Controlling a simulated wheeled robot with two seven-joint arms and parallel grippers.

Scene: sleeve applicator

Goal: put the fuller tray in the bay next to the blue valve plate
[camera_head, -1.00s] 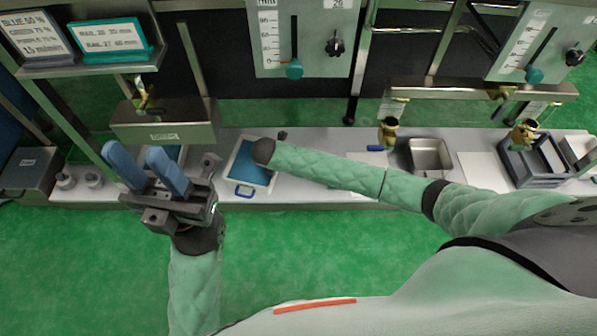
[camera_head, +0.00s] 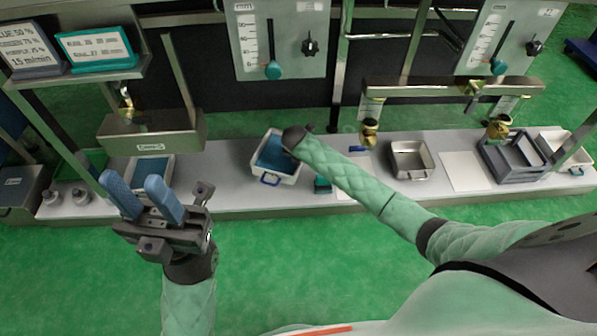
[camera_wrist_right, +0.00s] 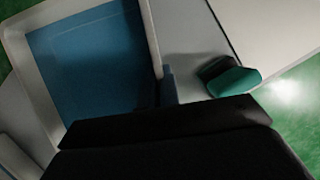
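A white tray (camera_head: 259,172) filled with blue, with a blue handle on its near side, is at the middle-left of the bench. My right gripper (camera_head: 291,141) is at its far right edge and moves with it; its fingers are hidden, but it appears shut on the tray. The right wrist view shows the tray (camera_wrist_right: 150,25) against the dark gripper body. A second tray with blue (camera_head: 152,168) sits below the left metal spout box. My left gripper (camera_head: 143,197) is open and empty in front of the bench. A blue valve lever (camera_head: 357,149) is by a brass valve.
A teal-and-black object (camera_head: 322,185) lies right of the held tray; it also shows in the right wrist view (camera_wrist_right: 235,80). A pale plate (camera_head: 465,171), a steel basin (camera_head: 411,160) and a grey rack (camera_head: 513,160) stand further right.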

